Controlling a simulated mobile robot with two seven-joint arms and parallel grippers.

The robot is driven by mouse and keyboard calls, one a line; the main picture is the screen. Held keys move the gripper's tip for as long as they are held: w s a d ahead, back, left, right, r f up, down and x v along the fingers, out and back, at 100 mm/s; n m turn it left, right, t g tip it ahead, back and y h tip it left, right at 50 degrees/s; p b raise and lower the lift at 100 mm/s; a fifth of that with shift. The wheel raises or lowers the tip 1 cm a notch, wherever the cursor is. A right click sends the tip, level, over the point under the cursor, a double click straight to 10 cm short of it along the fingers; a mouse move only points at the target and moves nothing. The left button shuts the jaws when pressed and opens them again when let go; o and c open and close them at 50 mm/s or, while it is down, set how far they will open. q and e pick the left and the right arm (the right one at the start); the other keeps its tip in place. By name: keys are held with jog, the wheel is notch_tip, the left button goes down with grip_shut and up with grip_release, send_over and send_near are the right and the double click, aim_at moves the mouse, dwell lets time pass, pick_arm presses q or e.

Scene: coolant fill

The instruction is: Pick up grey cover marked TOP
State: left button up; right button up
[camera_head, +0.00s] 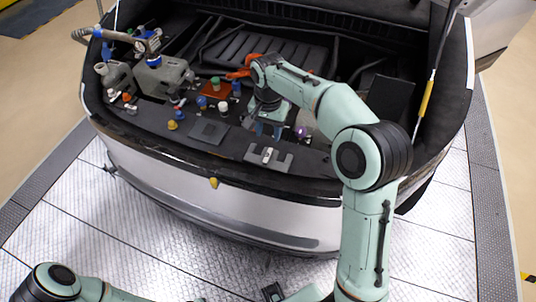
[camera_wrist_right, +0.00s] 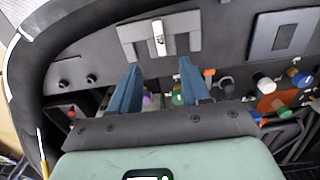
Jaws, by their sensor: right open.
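A grey cover (camera_head: 280,159) with a notched outline and a light piece across its middle lies on the dark panel near the front edge of the open compartment. It also shows at the top of the right wrist view (camera_wrist_right: 185,24), where its lettering is too small to read. My right gripper (camera_head: 269,131) is above the panel, behind the cover. In the right wrist view its blue fingers (camera_wrist_right: 158,82) are apart, with nothing held between them, and the cover lies beyond their tips. Part of my left arm shows at the bottom left; its gripper does not show clearly.
A flat dark plate with a square centre (camera_head: 209,131) lies to the left of the cover. Several coloured caps stand near it, including a yellow one (camera_head: 172,125) and a white one (camera_head: 223,107). A purple cap (camera_head: 302,132) is right of the gripper. A grey container (camera_head: 163,78) stands at left.

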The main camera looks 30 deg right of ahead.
send_over(268, 155)
notch_tip(268, 155, down, 5)
jog(key=shift+r, duration=0.1)
jog(key=shift+w+f+b, duration=0.1)
jog(key=shift+f+b, duration=0.25)
jog(key=shift+f, duration=2.65)
grip_shut()
